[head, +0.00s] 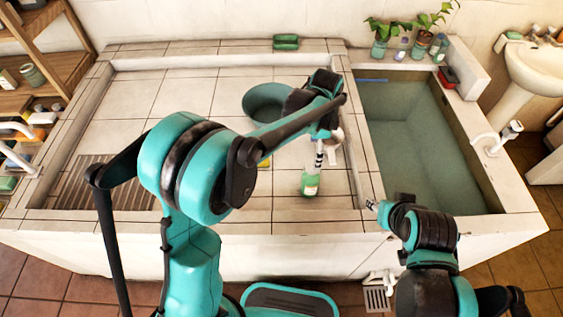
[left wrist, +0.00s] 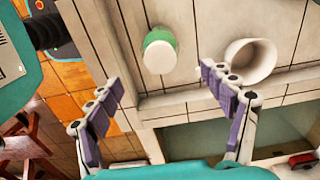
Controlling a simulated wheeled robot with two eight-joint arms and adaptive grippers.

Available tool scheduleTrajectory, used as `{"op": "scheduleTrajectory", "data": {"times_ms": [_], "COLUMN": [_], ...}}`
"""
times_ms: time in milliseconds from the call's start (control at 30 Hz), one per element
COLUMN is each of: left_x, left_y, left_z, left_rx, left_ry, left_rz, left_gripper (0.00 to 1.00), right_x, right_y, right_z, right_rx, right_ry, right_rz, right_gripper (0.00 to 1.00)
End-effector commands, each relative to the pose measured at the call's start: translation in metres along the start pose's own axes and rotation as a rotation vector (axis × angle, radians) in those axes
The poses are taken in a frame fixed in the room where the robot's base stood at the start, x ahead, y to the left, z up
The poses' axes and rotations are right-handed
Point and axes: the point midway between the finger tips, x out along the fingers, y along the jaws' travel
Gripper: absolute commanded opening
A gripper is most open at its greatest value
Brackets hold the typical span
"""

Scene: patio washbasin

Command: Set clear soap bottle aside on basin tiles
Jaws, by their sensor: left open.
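A clear bottle with a green label or contents (head: 310,185) stands upright on the basin tiles (head: 285,208) near the front edge. My left gripper (head: 319,155) is just above and behind it in the head view, partly hidden by its own arm. In the left wrist view, the open left gripper (left wrist: 163,77) has its two fingers spread wide with nothing between them. A round white-and-green object (left wrist: 160,52) lies beyond the fingertips there; it looks like the bottle, but I cannot be sure. My right gripper (head: 374,206) is low by the front ledge; its finger state is unclear.
A white cup (left wrist: 250,60) is close to the right finger in the left wrist view. A green bowl (head: 262,100) stands behind my arm. The sunken basin (head: 415,140) lies to the right, and a drain grate (head: 98,182) to the left. The left tiles are mostly clear.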

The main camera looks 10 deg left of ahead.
Motion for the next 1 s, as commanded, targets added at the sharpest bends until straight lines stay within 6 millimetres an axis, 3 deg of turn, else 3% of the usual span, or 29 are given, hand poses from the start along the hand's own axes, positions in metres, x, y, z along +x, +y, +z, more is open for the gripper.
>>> {"op": "scheduleTrajectory", "data": {"times_ms": [167,400,533,800,1000], "left_x": [-0.013,-0.064,-0.080,-0.082,-0.071], "left_y": [0.005,0.039,0.065,0.123,0.146], "left_z": [0.014,0.083,0.121,0.185,0.207], "left_rx": [-0.069,-0.434,-0.661,-1.096,-1.284], "left_ry": [0.016,0.117,0.197,0.388,0.493], "left_rz": [-0.026,-0.158,-0.235,-0.366,-0.416], "left_gripper": [0.81,0.81,0.81,0.81,0.81], "right_x": [0.000,0.000,0.000,0.000,0.000], "right_y": [0.000,0.000,0.000,0.000,0.000], "right_z": [0.000,0.000,0.000,0.000,0.000], "right_rx": [0.000,0.000,0.000,0.000,0.000], "right_ry": [0.000,0.000,0.000,0.000,0.000], "right_rz": [0.000,0.000,0.000,0.000,0.000], "right_gripper": [0.40,0.40,0.40,0.40,0.40]}}
